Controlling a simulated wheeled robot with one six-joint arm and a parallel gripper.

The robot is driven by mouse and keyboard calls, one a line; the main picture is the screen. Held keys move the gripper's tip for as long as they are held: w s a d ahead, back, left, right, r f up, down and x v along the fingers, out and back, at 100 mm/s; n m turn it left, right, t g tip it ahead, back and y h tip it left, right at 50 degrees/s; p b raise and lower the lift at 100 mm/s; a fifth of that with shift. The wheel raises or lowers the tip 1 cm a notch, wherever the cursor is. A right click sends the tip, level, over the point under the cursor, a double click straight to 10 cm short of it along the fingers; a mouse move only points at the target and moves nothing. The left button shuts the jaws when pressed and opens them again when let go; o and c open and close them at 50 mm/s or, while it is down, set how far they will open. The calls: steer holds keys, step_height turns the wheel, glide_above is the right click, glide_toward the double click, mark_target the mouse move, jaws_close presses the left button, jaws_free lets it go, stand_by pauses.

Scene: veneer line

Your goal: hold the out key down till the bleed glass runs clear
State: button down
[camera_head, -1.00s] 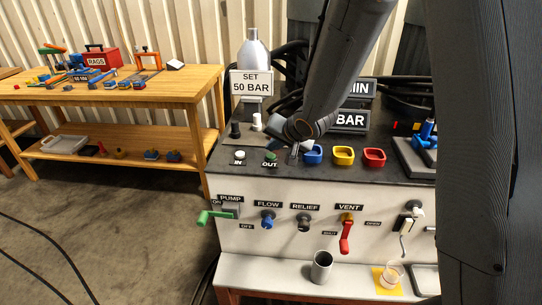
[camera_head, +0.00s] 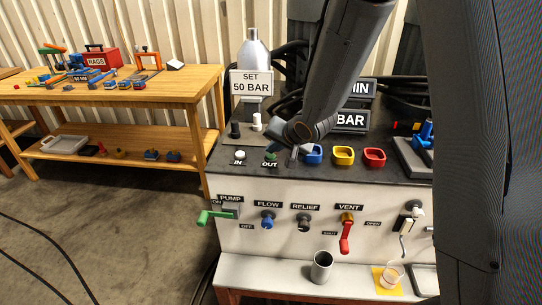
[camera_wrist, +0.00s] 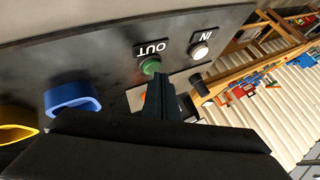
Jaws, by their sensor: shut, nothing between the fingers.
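The out key is a round green button (camera_head: 270,153) beside the OUT label on the dark bench top. It also shows in the wrist view (camera_wrist: 150,65). My gripper (camera_wrist: 158,80) is shut and empty. Its tips are close beside the green key and overlap its edge in the wrist view; I cannot tell whether they touch or press it. In the head view my gripper (camera_head: 284,150) is just right of the key, partly hidden by my wrist. I cannot pick out the bleed glass for certain; a clear cup (camera_head: 393,274) stands on the lower ledge.
The white in key (camera_head: 239,155) is left of the green one. Blue (camera_head: 313,154), yellow (camera_head: 343,155) and red (camera_head: 374,157) holders stand to the right. Black (camera_head: 235,130) and white (camera_head: 257,122) posts stand behind. A green pump lever (camera_head: 215,215) projects from the front panel.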

mark_target(273, 157)
steer(key=shift+f, duration=0.45)
stand_by(0.5)
steer(key=shift+r, duration=0.15)
stand_by(2.7)
steer(key=shift+r+p, duration=0.75)
steer(key=shift+p, duration=0.25)
steer(key=shift+r, duration=0.1)
step_height(273, 157, up, 5)
steer(key=p, duration=0.6)
